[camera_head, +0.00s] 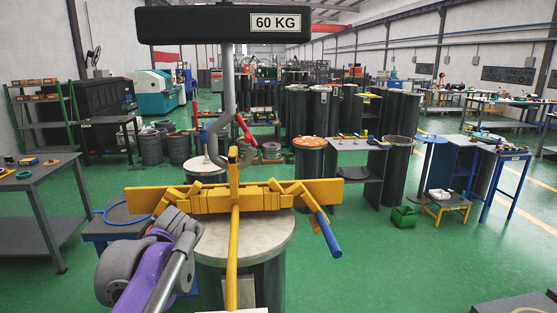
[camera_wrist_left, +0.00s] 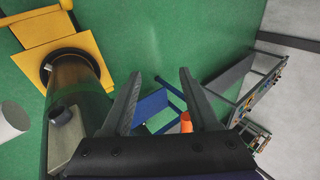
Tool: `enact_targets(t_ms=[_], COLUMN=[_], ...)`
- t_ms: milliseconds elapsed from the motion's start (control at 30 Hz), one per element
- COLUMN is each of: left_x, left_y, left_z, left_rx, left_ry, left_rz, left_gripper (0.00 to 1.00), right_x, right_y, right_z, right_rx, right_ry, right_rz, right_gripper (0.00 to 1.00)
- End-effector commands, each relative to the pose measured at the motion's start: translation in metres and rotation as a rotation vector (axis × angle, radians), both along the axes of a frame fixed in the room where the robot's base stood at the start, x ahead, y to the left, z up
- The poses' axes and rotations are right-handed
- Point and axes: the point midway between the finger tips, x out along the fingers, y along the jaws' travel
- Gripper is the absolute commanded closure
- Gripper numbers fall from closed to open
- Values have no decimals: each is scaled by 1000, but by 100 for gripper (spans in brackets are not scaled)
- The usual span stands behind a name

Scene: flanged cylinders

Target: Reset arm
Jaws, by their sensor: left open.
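My left arm, purple and grey, reaches in at the lower left of the head view, left of the yellow lifting clamp (camera_head: 240,197). In the left wrist view my left gripper (camera_wrist_left: 158,72) has its two dark fingers spread apart with nothing between them. The clamp hangs from a grey hook under a black hoist bar marked 60 KG (camera_head: 220,24). A blue-ended lever (camera_head: 328,235) sticks out at its right. Below it stands a dark cylinder with a pale round top (camera_head: 270,240). My right gripper is in neither view.
A grey table (camera_head: 40,185) stands at the left. Several dark cylinders stand behind, one with an orange top (camera_head: 309,142). A small yellow stool (camera_head: 446,203) and blue-legged tables stand at the right. Green floor is open at the right front.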

Motion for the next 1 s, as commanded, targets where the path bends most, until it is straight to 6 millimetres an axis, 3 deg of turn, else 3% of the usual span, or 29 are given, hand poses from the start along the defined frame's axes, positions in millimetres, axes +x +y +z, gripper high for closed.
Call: enact_targets(t_ms=[300, 500, 667, 1000], left_x=[-85, -126, -139, -140], left_y=[-65, -99, -110, -111], left_z=[-131, -194, -214, -215], left_rx=[-363, -529, -582, -587], left_ry=[-222, -366, -420, -426], left_rz=[-135, -173, -180, -182], left_gripper=[39, 39, 39, 39], right_x=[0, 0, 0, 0], right_y=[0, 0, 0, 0], right_z=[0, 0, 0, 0], right_rx=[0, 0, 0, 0], right_ry=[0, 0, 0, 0], right_rz=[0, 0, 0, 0], right_gripper=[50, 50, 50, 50])
